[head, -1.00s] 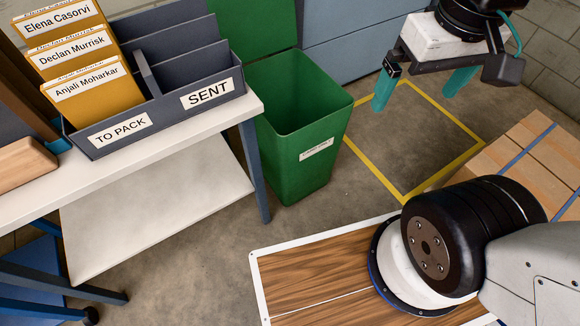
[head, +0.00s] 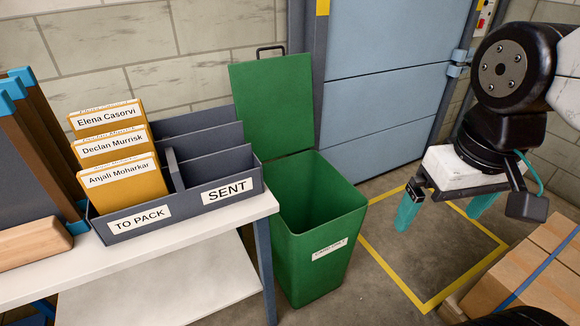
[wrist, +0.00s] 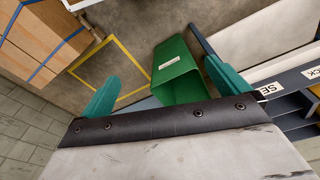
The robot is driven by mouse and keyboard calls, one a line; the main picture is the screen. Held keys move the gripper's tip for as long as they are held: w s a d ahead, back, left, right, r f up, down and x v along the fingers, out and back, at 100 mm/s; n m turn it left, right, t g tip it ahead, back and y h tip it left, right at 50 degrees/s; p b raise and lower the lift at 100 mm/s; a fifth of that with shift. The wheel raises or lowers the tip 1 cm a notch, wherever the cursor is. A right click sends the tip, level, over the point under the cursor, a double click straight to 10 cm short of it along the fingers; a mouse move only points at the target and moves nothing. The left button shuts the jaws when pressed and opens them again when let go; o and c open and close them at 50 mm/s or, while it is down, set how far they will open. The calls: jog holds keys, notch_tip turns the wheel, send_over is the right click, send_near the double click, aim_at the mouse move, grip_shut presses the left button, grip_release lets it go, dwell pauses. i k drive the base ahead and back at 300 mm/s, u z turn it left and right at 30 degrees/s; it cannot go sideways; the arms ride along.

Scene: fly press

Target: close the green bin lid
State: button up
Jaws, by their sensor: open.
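The green bin (head: 315,240) stands on the floor just right of the white table, its mouth open and its inside empty as far as I see. Its green lid (head: 272,105) is swung up and stands upright behind the mouth, with a dark handle (head: 271,48) at its top edge. My gripper (head: 437,212) has teal fingers spread apart and empty, in the air to the right of the bin. In the wrist view the bin (wrist: 172,70) shows beyond the gap between my fingers (wrist: 165,85); the lid is mostly hidden there.
A white table (head: 180,245) holds a grey sorter (head: 180,205) with yellow name folders, left of the bin. Strapped cardboard boxes (head: 535,270) stand at lower right. A yellow floor outline (head: 395,275) encloses bare floor right of the bin. A blue-grey door (head: 385,85) is behind.

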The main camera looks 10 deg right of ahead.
aim_at(273, 97)
jog(key=k, duration=0.6)
jog(key=u, duration=0.4)
jog(key=i, duration=1.55)
jog(key=z, duration=0.3)
